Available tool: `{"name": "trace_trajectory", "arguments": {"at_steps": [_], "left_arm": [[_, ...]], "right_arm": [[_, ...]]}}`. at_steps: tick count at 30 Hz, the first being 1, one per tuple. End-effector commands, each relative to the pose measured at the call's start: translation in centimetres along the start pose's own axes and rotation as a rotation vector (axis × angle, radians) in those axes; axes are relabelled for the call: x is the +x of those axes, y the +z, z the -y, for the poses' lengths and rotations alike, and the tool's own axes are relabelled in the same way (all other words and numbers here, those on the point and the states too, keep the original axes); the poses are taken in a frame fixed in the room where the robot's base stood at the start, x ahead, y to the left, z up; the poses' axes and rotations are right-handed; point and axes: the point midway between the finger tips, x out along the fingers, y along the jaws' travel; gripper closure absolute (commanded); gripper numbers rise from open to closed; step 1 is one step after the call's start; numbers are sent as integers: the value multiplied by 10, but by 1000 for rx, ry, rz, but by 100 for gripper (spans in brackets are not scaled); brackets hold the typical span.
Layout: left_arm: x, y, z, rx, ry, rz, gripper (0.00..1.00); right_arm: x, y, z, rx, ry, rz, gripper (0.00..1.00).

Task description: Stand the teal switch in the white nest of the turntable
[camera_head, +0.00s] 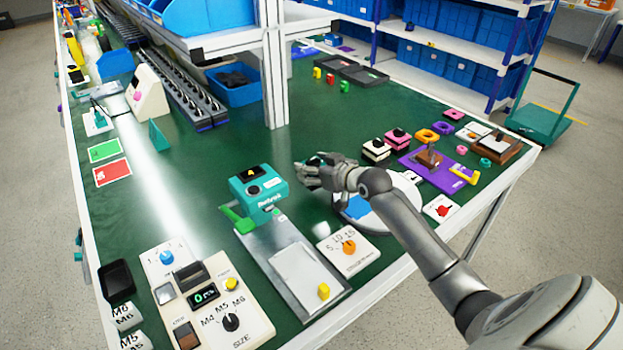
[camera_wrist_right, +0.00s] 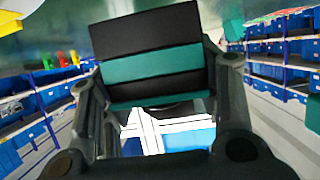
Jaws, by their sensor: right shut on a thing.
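My right gripper (camera_head: 312,172) is shut on the teal switch, above the green table and left of the turntable. In the right wrist view the teal switch (camera_wrist_right: 155,65) is a block with black and teal bands, slightly tilted in the picture, between the two fingers (camera_wrist_right: 160,110). In the head view the hand hides most of it. The turntable (camera_head: 372,222) is a pale round disc, partly covered by my right arm. A blue patch (camera_head: 357,207) shows on its near left part. A small white piece (camera_head: 411,177) shows at its far edge; I cannot tell whether it is the white nest.
A teal machine (camera_head: 258,187) stands left of the gripper, with a metal plate in front. A white panel with an orange knob (camera_head: 348,248) lies near the front edge. A purple tray (camera_head: 440,172) and pink and cream switches stand right. A shelf post (camera_head: 274,90) rises behind.

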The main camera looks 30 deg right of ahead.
Motion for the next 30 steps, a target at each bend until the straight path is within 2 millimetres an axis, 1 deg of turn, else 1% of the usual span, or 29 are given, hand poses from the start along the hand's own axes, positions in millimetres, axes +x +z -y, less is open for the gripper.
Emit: {"name": "trace_trajectory", "arguments": {"at_steps": [1, 7, 11, 13, 26, 27, 30], "left_arm": [[1, 0, 1, -1, -2, 0, 59], [2, -1, 2, -2, -3, -2, 59], [0, -2, 2, -2, -3, -2, 59], [0, -2, 2, -2, -3, -2, 59], [3, -2, 2, 0, -2, -3, 59], [2, -2, 2, 0, -2, -3, 59], [2, -2, 2, 1, -2, -3, 59]], "right_arm": [[6, 2, 0, 2, 0, -2, 85], [19, 10, -1, 1, 0, -1, 85], [26, 29, 0, 3, 0, 3, 85], [29, 34, 0, 1, 0, 0, 85], [32, 42, -1, -1, 1, -1, 85], [31, 41, -1, 0, 1, 0, 38], [31, 41, -1, 0, 1, 0, 25]]}}
